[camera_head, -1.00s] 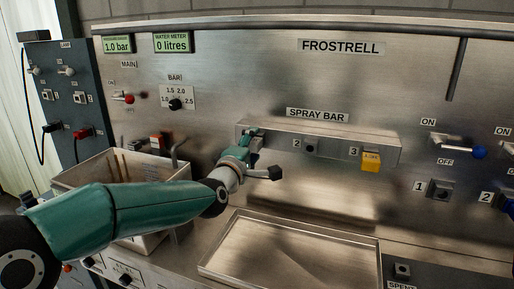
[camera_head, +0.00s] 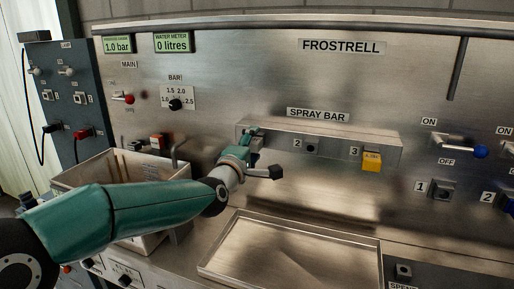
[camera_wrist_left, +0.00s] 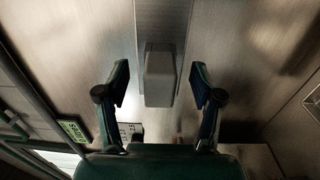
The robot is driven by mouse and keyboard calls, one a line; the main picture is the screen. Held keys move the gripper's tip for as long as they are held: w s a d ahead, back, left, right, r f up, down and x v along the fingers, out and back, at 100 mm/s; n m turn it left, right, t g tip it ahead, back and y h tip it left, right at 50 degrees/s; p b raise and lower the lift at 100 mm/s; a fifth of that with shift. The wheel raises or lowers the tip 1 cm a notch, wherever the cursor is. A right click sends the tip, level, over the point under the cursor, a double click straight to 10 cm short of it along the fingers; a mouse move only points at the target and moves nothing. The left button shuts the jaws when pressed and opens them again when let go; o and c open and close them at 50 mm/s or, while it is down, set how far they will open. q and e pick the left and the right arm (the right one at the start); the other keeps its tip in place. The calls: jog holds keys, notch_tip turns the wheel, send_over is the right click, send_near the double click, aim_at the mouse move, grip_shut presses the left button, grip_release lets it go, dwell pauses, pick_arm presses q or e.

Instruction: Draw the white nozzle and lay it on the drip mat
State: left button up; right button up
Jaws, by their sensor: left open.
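My left gripper (camera_head: 253,144) is at the left end of the spray bar (camera_head: 375,140), over where a first socket would be. In the left wrist view its two fingers stand open, one on each side of a pale grey-white block (camera_wrist_left: 160,72), apart from it. This block looks like the white nozzle, seated on the spray bar (camera_wrist_left: 162,18). In the head view the gripper hides it. A shallow metal tray (camera_head: 290,250) lies below the bar; I cannot make out a separate drip mat. My right gripper is not in view.
A yellow nozzle (camera_head: 371,161) sits at socket 3; socket 2 (camera_head: 312,149) looks empty. An open bin (camera_head: 85,178) stands at the left, partly behind my arm. A blue-knobbed lever (camera_head: 480,151) is at the right. The shallow tray is bare.

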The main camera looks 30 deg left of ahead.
pick_arm(q)
jog(key=shift+b, duration=0.35)
dwell(0.4)
grip_shut()
dwell(0.4)
jog(key=shift+s, duration=0.1)
jog(key=shift+b+v, duration=1.05)
jog(key=shift+v, duration=1.9)
jog(key=shift+d, duration=0.1)
